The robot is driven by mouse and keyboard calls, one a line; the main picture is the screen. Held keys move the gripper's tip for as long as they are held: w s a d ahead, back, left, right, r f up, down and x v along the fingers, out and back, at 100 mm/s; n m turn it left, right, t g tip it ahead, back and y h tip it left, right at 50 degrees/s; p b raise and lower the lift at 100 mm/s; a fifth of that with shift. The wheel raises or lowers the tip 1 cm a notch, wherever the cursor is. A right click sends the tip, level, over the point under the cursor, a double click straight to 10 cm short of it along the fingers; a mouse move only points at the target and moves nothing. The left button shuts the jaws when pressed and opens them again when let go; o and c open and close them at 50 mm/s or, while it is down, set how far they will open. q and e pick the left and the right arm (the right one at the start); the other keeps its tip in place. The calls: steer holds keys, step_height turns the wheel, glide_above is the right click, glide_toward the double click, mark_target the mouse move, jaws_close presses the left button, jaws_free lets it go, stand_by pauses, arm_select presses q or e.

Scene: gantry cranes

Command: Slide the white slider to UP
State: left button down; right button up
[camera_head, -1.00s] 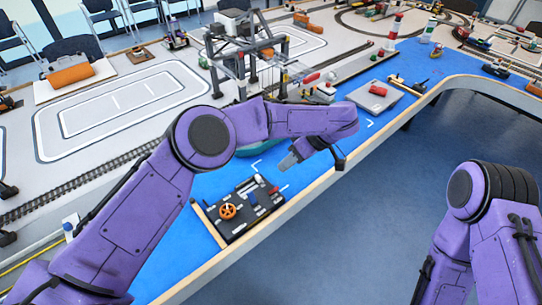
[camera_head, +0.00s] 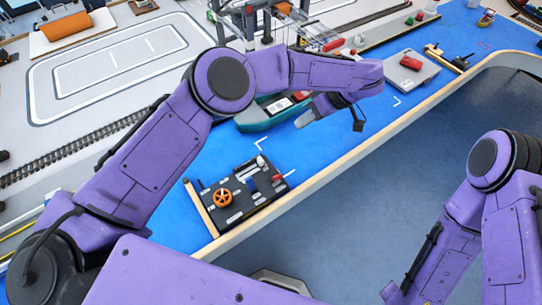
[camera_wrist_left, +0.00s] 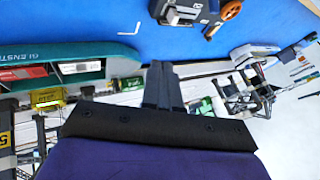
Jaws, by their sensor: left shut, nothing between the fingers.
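A dark control panel (camera_head: 236,216) lies on the blue tabletop below my left forearm in the head view. It carries an orange wheel (camera_head: 222,198), a blue piece (camera_head: 251,185) and a small white piece near its far edge; I cannot tell which part is the white slider or where it stands. My left gripper (camera_head: 304,120) is shut and empty, above the table, beyond and right of the panel, apart from it. In the left wrist view the gripper (camera_wrist_left: 160,70) is shut, and part of the panel (camera_wrist_left: 183,14) shows at the top edge. My right gripper is out of view.
A teal ship model (camera_head: 255,118) lies behind my left gripper, close to it in the picture. A grey board with a red piece (camera_head: 411,63) lies farther right. A wooden edge (camera_head: 330,165) borders the table. Blue surface is free right of the panel.

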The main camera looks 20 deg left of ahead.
arm_select(q)
step_height(320, 180, down, 7)
steer(key=b, duration=0.5)
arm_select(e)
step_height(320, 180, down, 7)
arm_select(q)
steer(key=p, duration=0.3)
glide_toward(270, 162)
steer(key=w+a+f, duration=0.2)
steer(key=a, duration=0.1)
steer(key=shift+f, duration=0.25)
steer(key=s+a+p, duration=0.2)
steer(key=shift+s+a+f+p, duration=0.2)
steer(key=shift+s+p, duration=0.1)
steer(key=shift+p, duration=0.1)
steer(key=shift+s+a+f, duration=0.15)
steer(key=shift+s+a, duration=0.05)
steer(key=shift+s, duration=0.15)
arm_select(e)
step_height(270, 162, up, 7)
arm_select(q)
steer(key=shift+w, duration=0.1)
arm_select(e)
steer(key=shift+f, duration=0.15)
arm_select(q)
steer(key=shift+f, duration=0.1)
